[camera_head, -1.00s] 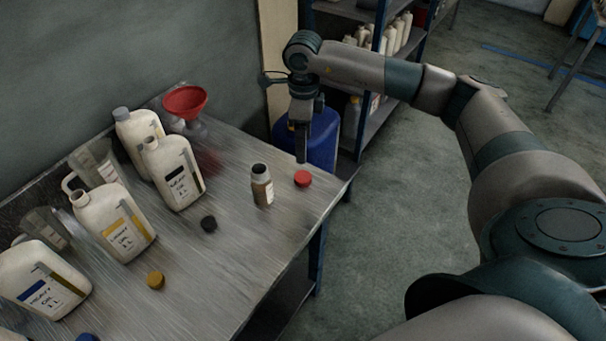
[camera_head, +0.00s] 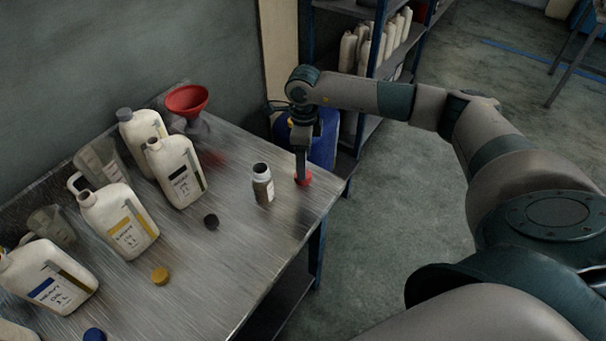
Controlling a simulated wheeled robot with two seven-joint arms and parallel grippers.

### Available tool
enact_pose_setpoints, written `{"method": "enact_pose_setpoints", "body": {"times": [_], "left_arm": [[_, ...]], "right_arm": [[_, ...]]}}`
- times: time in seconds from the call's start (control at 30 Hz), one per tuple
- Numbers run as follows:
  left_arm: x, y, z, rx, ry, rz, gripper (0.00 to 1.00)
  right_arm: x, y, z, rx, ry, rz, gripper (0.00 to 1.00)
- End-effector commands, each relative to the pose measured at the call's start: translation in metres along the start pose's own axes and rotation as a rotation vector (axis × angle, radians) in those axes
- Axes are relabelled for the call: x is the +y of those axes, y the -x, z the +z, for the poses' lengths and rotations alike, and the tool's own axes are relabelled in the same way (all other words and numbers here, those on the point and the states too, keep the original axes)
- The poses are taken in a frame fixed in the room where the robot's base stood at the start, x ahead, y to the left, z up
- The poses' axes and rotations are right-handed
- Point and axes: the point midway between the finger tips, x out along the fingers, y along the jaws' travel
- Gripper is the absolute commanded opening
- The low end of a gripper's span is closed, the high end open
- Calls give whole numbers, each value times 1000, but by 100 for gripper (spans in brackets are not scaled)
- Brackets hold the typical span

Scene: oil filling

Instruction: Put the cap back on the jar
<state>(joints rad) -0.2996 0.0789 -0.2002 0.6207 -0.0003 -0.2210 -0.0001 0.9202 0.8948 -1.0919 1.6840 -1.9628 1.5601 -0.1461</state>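A red cap (camera_head: 304,179) lies on the table just right of the jar. My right gripper (camera_head: 301,178) points down at the red cap, its fingers low over it and covering part of it. From this angle I cannot tell whether the fingers are open or shut on the cap. My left gripper is not in view.
Several white oil jugs (camera_head: 127,228) stand on the metal table (camera_head: 232,254) at left. A black cap (camera_head: 211,221), a yellow cap (camera_head: 160,275) and a blue cap (camera_head: 95,335) lie loose. A red funnel (camera_head: 186,99) is at the back. A blue barrel (camera_head: 325,140) stands behind the table.

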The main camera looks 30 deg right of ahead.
Motion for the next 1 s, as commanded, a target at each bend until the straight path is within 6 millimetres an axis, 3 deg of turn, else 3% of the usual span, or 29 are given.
{"method": "enact_pose_setpoints", "body": {"times": [0.2,0.4,0.9,1.0], "left_arm": [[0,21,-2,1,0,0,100],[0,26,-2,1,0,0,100],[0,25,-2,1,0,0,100],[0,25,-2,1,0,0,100]], "right_arm": [[2,-20,-4,4,-1,2,60],[1,-42,-3,2,-1,1,60],[1,-44,-3,1,0,0,60],[1,-44,-3,1,0,0,38]]}}
